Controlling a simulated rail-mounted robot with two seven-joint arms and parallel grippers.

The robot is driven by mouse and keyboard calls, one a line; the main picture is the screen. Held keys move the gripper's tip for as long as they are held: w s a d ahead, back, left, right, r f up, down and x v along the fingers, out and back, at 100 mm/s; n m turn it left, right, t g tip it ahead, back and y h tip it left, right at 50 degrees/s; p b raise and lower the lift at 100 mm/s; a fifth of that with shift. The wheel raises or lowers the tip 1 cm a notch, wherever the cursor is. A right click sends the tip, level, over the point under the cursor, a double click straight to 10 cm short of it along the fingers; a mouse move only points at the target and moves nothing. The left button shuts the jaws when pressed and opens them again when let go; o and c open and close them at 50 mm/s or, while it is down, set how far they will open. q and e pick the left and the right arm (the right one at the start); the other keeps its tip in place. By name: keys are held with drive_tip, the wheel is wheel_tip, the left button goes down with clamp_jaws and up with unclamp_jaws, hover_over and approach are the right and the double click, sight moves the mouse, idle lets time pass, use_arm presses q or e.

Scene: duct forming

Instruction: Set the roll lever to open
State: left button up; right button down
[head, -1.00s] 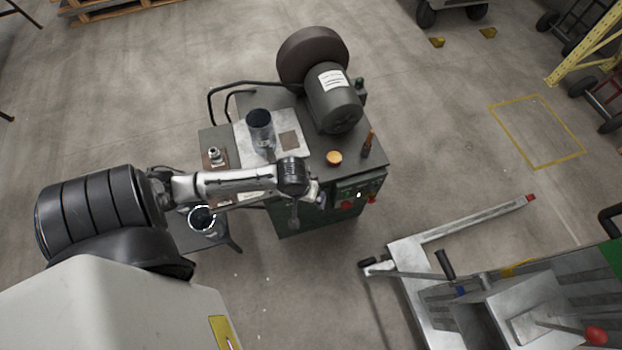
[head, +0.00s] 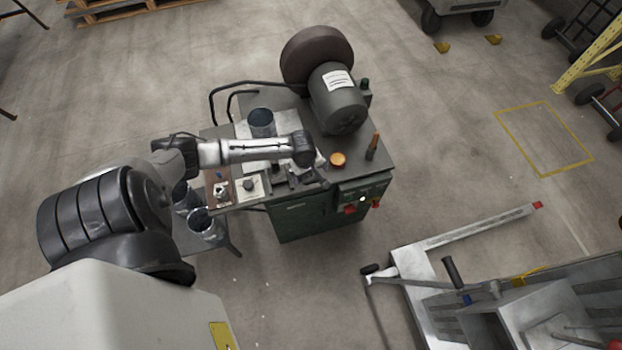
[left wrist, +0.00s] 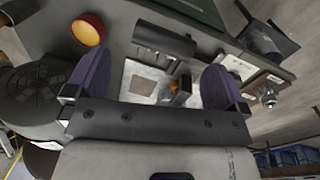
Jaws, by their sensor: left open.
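A lever with a brown-orange handle (head: 373,144) stands upright on the right part of the green machine's top (head: 385,158), past the orange dome (head: 338,159). I cannot read its setting. My left gripper (left wrist: 155,82) is open, its two dark purple fingers apart over the machine top. In the head view its fingers are mostly hidden under the wrist. Between and beyond the fingers, the left wrist view shows a dark bar (left wrist: 163,46), a small orange-tipped part (left wrist: 177,86) and a pale plate (left wrist: 142,82). My right gripper is not in view.
A motor (head: 340,100) with a big dark wheel stands at the machine's back. A metal cup (head: 261,122) stands on the top, and more cylinders (head: 205,225) are on a lower shelf at left. A metal cart (head: 510,300) is at lower right; floor between is clear.

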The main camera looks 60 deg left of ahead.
sight(311, 179)
use_arm(q)
drive_tip(key=shift+w+f, duration=0.2)
drive_tip(key=shift+f, duration=1.2)
drive_tip(key=shift+w+f, duration=0.15)
drive_tip(key=shift+f, duration=1.25)
drive_tip(key=c, duration=1)
drive_tip(key=shift+d+r, duration=0.1)
drive_tip(key=shift+c, duration=0.2)
